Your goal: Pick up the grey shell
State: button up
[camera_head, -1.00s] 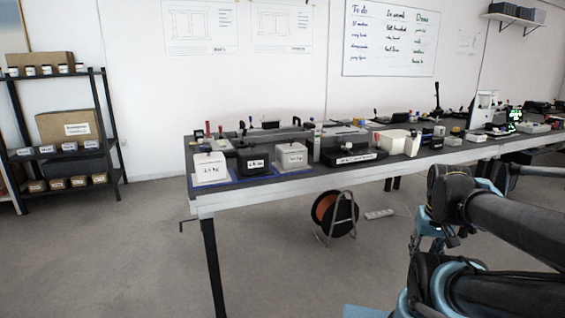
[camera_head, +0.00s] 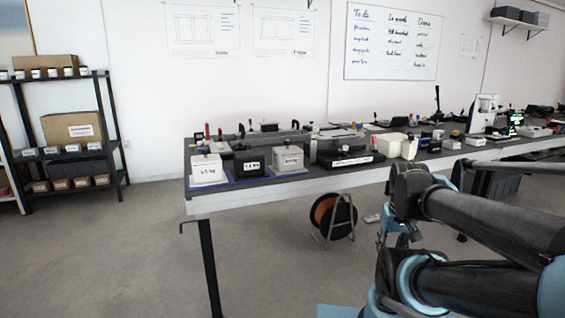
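A grey box-like shell (camera_head: 289,160) with a label on its front stands near the left end of the long workbench (camera_head: 330,178). A black box (camera_head: 249,163) stands to its left, and a white box (camera_head: 207,170) stands left of that at the bench corner. My arm (camera_head: 480,215) reaches in from the right, in front of the bench and well to the right of the grey shell. The end of my arm shows near the bench's front edge, but I cannot make out the gripper's fingers or anything held.
A dark flat case (camera_head: 350,158) lies right of the grey shell. Tools and devices crowd the bench behind and to the right. A cable reel (camera_head: 333,215) stands on the floor under the bench. A shelf (camera_head: 65,130) stands at the left. The floor at front left is clear.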

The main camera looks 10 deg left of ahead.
aim_at(288, 159)
jog(key=i, duration=0.95)
jog(key=z, duration=0.05)
